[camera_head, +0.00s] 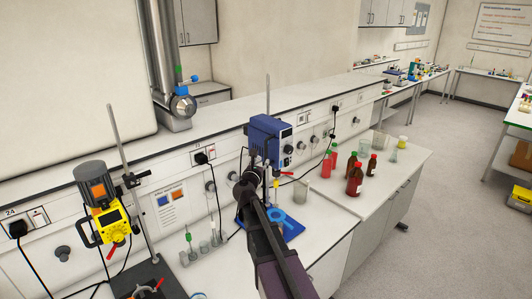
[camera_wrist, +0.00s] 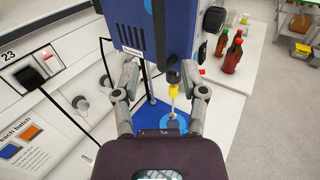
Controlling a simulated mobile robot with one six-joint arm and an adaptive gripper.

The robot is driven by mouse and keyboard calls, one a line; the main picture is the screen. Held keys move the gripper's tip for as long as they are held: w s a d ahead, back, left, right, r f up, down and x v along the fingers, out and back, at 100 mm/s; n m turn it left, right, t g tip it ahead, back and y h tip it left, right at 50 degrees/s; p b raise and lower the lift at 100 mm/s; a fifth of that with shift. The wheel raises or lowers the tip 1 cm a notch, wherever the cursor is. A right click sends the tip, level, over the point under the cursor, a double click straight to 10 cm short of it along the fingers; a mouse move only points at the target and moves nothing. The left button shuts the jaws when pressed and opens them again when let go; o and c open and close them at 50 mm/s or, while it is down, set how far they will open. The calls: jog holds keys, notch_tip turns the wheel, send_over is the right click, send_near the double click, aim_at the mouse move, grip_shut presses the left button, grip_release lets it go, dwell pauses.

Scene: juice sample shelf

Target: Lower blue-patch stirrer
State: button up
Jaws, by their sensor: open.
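The blue stirrer (camera_head: 266,140) hangs on an upright metal rod above a blue base (camera_head: 292,226) with a lighter blue ring. In the wrist view the blue stirrer (camera_wrist: 125,12) fills the top, with a light blue patch at its upper edge. Its yellow chuck (camera_wrist: 173,77) and thin shaft point down over the base. My gripper (camera_wrist: 160,72) is open, its fingers spread left and right at the underside of the stirrer housing. In the head view my gripper (camera_head: 254,170) is just below the housing. Whether the fingers touch it I cannot tell.
A yellow and dark stirrer (camera_head: 97,200) with an orange patch stands on its own rod at left. Small glassware (camera_head: 204,247) stands between the two stirrers. Red-capped brown bottles (camera_head: 354,180) and a beaker (camera_head: 301,188) stand to the right. A wall ledge runs behind.

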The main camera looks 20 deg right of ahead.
aim_at(265, 152)
jog(key=x, duration=0.9)
jog(key=shift+c, duration=0.2)
grip_shut()
